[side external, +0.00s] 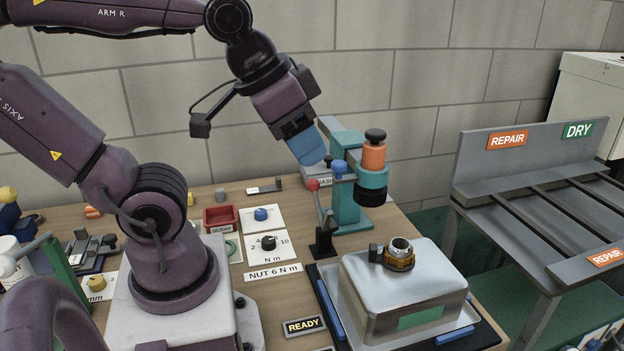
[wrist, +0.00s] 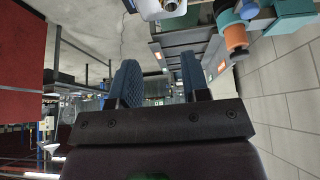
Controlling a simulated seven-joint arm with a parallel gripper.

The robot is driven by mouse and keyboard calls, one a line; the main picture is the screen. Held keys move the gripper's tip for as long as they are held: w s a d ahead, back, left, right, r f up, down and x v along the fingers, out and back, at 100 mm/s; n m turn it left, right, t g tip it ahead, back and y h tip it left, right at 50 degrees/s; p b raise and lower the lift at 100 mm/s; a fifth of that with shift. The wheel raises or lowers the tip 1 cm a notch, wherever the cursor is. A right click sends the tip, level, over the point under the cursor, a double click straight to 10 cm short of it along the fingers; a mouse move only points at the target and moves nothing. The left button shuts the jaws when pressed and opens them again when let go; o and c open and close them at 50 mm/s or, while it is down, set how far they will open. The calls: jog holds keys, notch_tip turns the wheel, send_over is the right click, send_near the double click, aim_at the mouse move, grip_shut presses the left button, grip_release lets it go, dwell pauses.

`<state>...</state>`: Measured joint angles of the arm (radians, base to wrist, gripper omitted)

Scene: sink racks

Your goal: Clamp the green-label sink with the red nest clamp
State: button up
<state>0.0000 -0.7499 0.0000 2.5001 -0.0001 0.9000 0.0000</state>
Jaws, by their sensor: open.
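The green-label sink (side external: 385,303) is a silver, upside-down basin on a dark nest at the front right of the bench. Its green label (side external: 420,317) faces the camera, and a brass-and-steel fitting (side external: 399,255) stands on top. The red-knobbed clamp (side external: 314,185) stands at the nest's back left corner on a black base (side external: 323,241); its lever is upright. My gripper (side external: 311,158) is above and behind the clamp, with blue fingers, apart from it. In the wrist view my gripper (wrist: 162,80) is open with nothing between its fingers.
A teal stand holds an orange cylinder (side external: 373,156) with a black knob, close right of my gripper. A blue knob (side external: 338,167) is beside the red one. Blue strips (side external: 330,311) edge the nest. A grey REPAIR/DRY rack (side external: 520,160) stands right. A red bin (side external: 221,218) sits left.

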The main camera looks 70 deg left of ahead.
dwell(0.3)
jog(key=shift+o, duration=1.6)
jog(key=shift+a+f, duration=0.1)
jog(key=shift+a, duration=0.15)
jog(key=n+g, duration=0.5)
jog(key=n, duration=1)
send_near(313, 182)
jog(key=f, duration=1)
jog(key=shift+w+a+f, duration=0.2)
jog(key=shift+w+a, duration=0.15)
grip_shut()
